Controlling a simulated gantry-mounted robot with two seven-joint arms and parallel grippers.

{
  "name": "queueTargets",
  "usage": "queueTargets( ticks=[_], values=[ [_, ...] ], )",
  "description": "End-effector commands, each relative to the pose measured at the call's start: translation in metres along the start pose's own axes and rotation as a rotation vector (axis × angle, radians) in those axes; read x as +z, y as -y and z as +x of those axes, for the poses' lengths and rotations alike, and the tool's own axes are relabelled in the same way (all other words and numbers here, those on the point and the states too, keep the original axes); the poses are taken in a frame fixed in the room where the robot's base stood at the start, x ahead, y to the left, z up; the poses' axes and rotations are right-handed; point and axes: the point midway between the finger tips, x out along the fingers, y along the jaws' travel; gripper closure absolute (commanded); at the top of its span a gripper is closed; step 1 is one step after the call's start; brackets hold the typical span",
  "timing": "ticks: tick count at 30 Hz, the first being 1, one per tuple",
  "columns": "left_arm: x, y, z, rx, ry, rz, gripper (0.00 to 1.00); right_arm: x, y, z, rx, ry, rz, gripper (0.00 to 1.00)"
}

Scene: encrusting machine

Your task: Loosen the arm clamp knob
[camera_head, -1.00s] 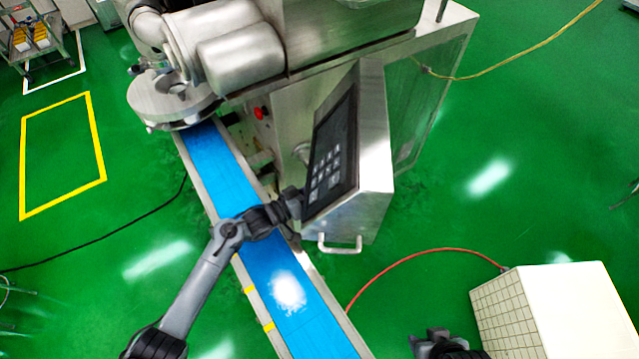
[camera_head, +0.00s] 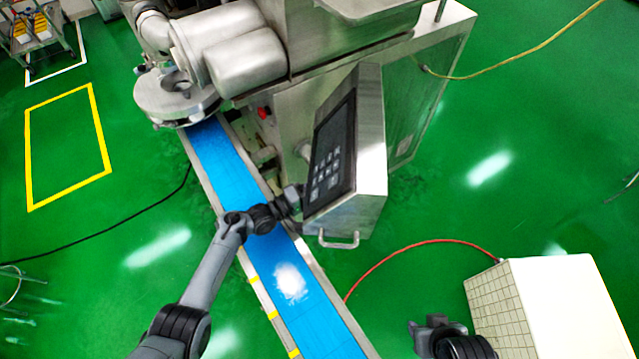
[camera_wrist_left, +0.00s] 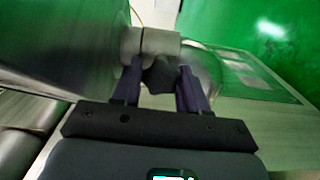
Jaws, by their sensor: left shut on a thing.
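In the left wrist view, a dark knob (camera_wrist_left: 160,78) sits under a light grey clamp (camera_wrist_left: 150,43) on the arm behind the control panel. My left gripper (camera_wrist_left: 158,70) has one finger on each side of the knob and is shut on it. In the head view my left gripper (camera_head: 292,198) reaches across the conveyor to the left edge of the control panel (camera_head: 333,155); the knob is hidden there. My right gripper (camera_head: 416,336) is low in the picture, away from the machine, and its finger opening is not clear.
The blue conveyor belt (camera_head: 232,168) with a white powdery patch (camera_head: 290,282) runs below my left arm. A handle (camera_head: 338,240) juts from the panel's lower edge. A white box (camera_head: 550,305) stands beside my right gripper. A red hose (camera_head: 400,259) crosses the floor.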

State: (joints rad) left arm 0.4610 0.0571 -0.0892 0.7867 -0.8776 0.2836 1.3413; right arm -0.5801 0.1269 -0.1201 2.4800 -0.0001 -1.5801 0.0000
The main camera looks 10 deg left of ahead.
Motion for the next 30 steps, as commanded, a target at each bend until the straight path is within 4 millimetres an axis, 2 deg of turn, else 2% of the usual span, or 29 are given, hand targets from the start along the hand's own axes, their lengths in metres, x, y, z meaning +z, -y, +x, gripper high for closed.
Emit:
queueTargets(
  ticks=[15,21,30],
  values=[
    [0.001,0.001,0.001,0.001,0.001,-0.461,0.87,-0.005,0.002,-0.013,-0.007,-0.001,0.009,0.57],
    [0.001,0.002,0.000,0.001,0.001,-0.582,0.87,-0.005,0.002,-0.015,-0.008,-0.001,0.010,0.57],
    [0.001,0.002,0.000,0.001,0.000,-0.671,0.87,-0.005,0.001,-0.016,-0.007,-0.001,0.008,0.57]
  ],
)
